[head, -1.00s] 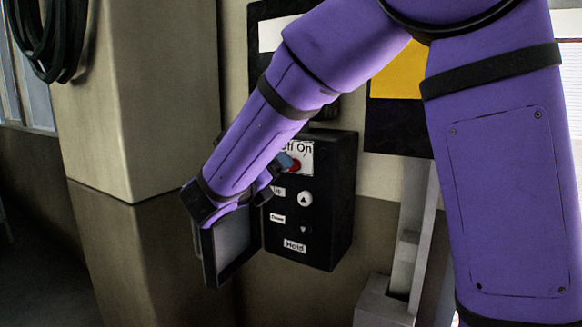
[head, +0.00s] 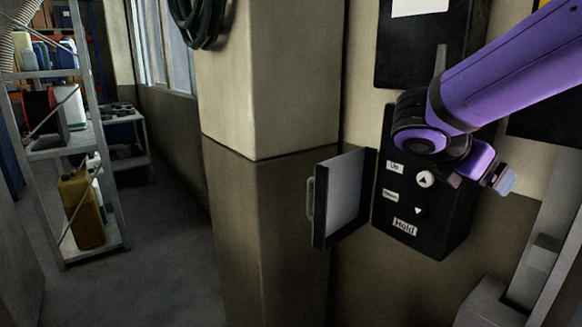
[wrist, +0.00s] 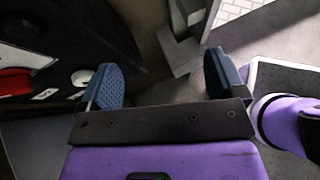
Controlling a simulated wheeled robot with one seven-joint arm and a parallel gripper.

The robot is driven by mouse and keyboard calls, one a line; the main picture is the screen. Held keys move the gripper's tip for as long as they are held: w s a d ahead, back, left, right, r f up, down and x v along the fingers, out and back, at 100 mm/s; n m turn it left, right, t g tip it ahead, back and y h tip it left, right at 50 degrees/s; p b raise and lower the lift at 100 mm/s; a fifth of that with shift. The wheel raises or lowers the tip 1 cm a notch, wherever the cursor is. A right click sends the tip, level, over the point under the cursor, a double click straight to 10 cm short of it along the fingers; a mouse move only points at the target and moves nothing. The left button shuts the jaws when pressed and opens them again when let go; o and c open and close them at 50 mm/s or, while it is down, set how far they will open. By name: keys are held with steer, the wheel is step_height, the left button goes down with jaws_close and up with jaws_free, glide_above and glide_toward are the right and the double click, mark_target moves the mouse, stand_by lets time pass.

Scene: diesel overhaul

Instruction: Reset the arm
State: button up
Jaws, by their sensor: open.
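My gripper (wrist: 163,85) is open and empty, its two blue fingertips wide apart in the wrist view. In the head view my purple arm comes in from the upper right, and the gripper (head: 500,180) shows at the end of it, in front of the right side of a black control box (head: 425,225). The box is on the wall, with buttons marked by arrows and a label reading "Hold". My wrist hides the top of the box. A red part (wrist: 14,82) and a pale button (wrist: 82,77) of the box show at left in the wrist view.
A small open door (head: 345,195) with a handle stands out left of the box. A wall pillar (head: 265,120) with a coiled hose is further left. A metal shelf (head: 75,150) with containers stands at far left, with bare floor beside it.

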steer(key=s+a+f+m+t+y, duration=0.1)
steer(key=s+a+m+y, duration=0.1)
steer(key=s+m+y, duration=0.9)
steer(key=s+m, duration=0.5)
steer(key=m, duration=0.5)
steer(key=shift+s+a+f+t, duration=0.15)
steer(key=shift+s+a+t, duration=0.05)
steer(key=shift+s+t, duration=0.2)
